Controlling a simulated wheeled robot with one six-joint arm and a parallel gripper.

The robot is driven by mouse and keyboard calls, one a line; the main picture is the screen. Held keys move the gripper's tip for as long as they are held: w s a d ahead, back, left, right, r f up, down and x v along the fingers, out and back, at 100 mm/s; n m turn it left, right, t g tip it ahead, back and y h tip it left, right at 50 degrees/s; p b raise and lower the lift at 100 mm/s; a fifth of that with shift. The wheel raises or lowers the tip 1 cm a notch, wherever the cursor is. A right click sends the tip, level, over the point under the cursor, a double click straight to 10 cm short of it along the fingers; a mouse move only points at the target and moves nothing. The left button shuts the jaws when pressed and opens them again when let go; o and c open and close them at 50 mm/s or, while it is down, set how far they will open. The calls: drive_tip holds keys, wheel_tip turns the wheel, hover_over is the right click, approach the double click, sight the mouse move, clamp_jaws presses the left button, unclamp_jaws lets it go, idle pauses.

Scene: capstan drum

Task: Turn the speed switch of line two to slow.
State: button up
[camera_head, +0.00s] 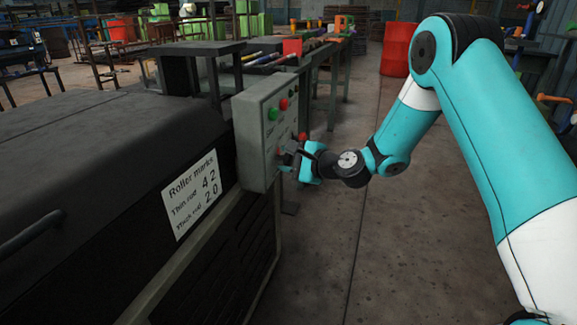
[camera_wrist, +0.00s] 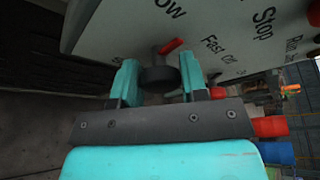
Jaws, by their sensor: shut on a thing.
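The grey control box (camera_head: 258,135) stands on the side of a dark machine, its face turned to the right. In the wrist view the box face (camera_wrist: 230,22) carries printed words, among them Fast, Off, Stop, Run and a partly cut-off word ending in "ow". My gripper (camera_head: 291,157) is at the lower part of this face. In the wrist view its two teal fingers (camera_wrist: 160,72) are shut on a dark round switch knob (camera_wrist: 157,80), one on each side. A red pointer (camera_wrist: 171,46) shows just beyond the knob. The line number cannot be read.
Red and green buttons (camera_head: 278,109) sit higher on the box. A white "Roller marks" sign (camera_head: 190,194) is on the machine (camera_head: 90,180) at left. A bench with coloured rods (camera_head: 272,57) stands behind, and a red drum (camera_head: 397,49) further back.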

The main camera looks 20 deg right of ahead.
drive_tip(key=n+t+b, duration=0.1)
drive_tip(key=b, duration=0.2)
drive_tip(key=f+n+b, duration=0.1)
drive_tip(key=n+b, duration=0.1)
drive_tip(key=b, duration=0.1)
drive_tip(key=shift+t, duration=0.4)
drive_tip(key=n+b, duration=0.2)
drive_tip(key=b, duration=0.1)
drive_tip(key=shift+r+t, duration=0.2)
drive_tip(key=shift+t, duration=0.2)
drive_tip(key=shift+r+n+b, duration=0.1)
drive_tip(key=shift+n+b, duration=0.2)
drive_tip(key=shift+b, duration=0.05)
drive_tip(key=shift+y, duration=0.4)
drive_tip(key=o, duration=0.9)
drive_tip(key=shift+r, duration=0.1)
drive_tip(key=shift+s, duration=0.1)
drive_tip(key=b+v, duration=0.7)
drive_tip(key=v, duration=1)
drive_tip(key=shift+s, duration=0.2)
